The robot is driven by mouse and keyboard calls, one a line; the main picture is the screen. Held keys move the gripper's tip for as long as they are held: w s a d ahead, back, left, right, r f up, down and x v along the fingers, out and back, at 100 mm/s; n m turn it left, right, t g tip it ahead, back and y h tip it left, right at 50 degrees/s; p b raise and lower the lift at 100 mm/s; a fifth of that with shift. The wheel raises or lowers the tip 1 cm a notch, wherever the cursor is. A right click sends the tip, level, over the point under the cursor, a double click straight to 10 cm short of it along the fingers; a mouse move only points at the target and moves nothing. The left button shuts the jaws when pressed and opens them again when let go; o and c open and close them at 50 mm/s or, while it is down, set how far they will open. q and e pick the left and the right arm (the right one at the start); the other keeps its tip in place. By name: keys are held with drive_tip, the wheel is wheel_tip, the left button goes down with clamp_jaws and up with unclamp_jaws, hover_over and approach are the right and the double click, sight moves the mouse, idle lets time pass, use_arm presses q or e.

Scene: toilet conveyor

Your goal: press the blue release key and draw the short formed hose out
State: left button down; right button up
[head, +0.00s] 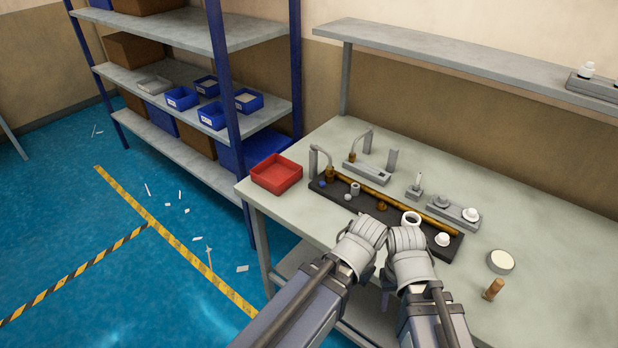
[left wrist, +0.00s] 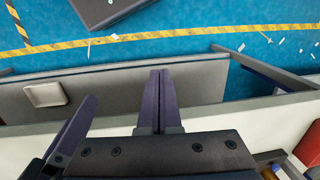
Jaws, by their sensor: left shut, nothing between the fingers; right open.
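A blue key (head: 322,183) shows at the left end of a dark base plate (head: 452,246) on the bench, beside a brass fitting (head: 330,174). A short curved grey hose (head: 323,152) arches from a grey post into that fitting. My right gripper (head: 387,300) hangs at the bench's front side, partly hidden between my forearms, open and empty. My left gripper is hidden by its own wrist in the head view. In the left wrist view my left gripper (left wrist: 156,74) is shut and empty, with its fingers together over the lower shelf. Both grippers are apart from the key and hose.
A brass pipe (head: 390,200) runs along the base plate among white and brass fittings. A red bin (head: 276,174) stands at the bench's left end. Another fixture with a curved pipe (head: 366,170) stands behind. The right side holds a round tin (head: 501,262) and brown peg (head: 493,289).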

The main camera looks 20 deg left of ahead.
use_arm(q)
drive_tip(key=shift+a, duration=0.15)
wheel_tip(320, 180, up, 12)
drive_tip(key=n+t+h+p, duration=0.2)
drive_tip(key=n+t+p, duration=0.4)
drive_tip(key=n+t, duration=0.4)
hover_over(322, 184)
drive_tip(key=n, duration=0.1)
drive_tip(key=shift+s+a+r+g, duration=0.1)
drive_tip(key=shift+s+r+g, duration=0.1)
drive_tip(key=shift+g, duration=0.1)
drive_tip(key=shift+f, duration=0.1)
wheel_tip(322, 184, down, 9)
drive_tip(key=b, duration=0.9)
